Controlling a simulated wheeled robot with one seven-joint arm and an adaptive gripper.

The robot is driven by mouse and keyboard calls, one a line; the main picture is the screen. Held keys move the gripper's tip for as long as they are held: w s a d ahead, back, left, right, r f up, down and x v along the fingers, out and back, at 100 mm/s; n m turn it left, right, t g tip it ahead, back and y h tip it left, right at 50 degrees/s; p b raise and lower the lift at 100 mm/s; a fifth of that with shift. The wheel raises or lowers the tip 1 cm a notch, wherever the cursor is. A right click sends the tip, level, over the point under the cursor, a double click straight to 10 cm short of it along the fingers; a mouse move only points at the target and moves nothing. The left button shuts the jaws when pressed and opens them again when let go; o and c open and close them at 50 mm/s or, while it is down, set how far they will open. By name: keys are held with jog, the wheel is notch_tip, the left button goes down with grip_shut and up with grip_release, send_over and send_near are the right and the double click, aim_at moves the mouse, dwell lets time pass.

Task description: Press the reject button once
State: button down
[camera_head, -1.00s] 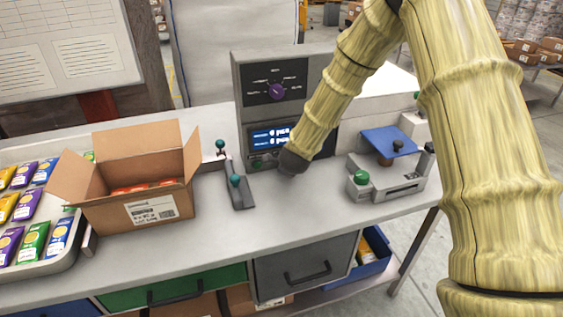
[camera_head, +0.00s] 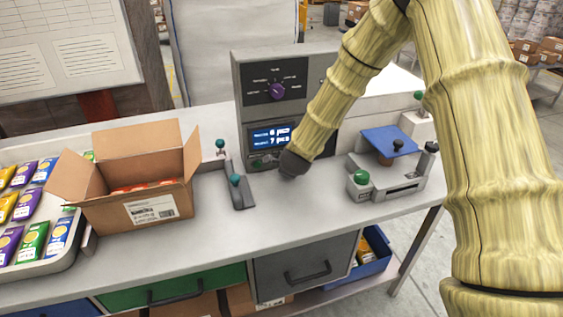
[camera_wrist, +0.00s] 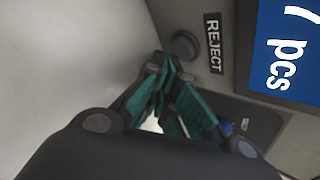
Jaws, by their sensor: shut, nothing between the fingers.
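The reject button (camera_wrist: 184,45) is a dark round knob on the grey panel, beside the REJECT label (camera_wrist: 214,44) in the wrist view. My gripper (camera_wrist: 170,72) has green-padded fingers drawn together with nothing between them. Its tips are close to the button in the wrist view; I cannot tell whether they touch it. In the head view, the dark end of my arm is low in front of the weigher panel (camera_head: 242,95), and hides my fingers and part of the panel's lower edge. The blue display (camera_head: 268,137) shows piece counts; the wrist view shows "7 pcs".
An open carton (camera_head: 110,214) and a tray of coloured packets (camera_head: 68,257) stand left. A lever with teal knobs (camera_head: 240,200) is just left of my arm's end. A device with a green button (camera_head: 361,177) and blue plate (camera_head: 383,138) stands right.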

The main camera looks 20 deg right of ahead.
jog(key=shift+s, duration=0.3)
jog(key=shift+s, duration=0.1)
jog(key=shift+s+b, duration=0.5)
jog(key=shift+s, duration=1.9)
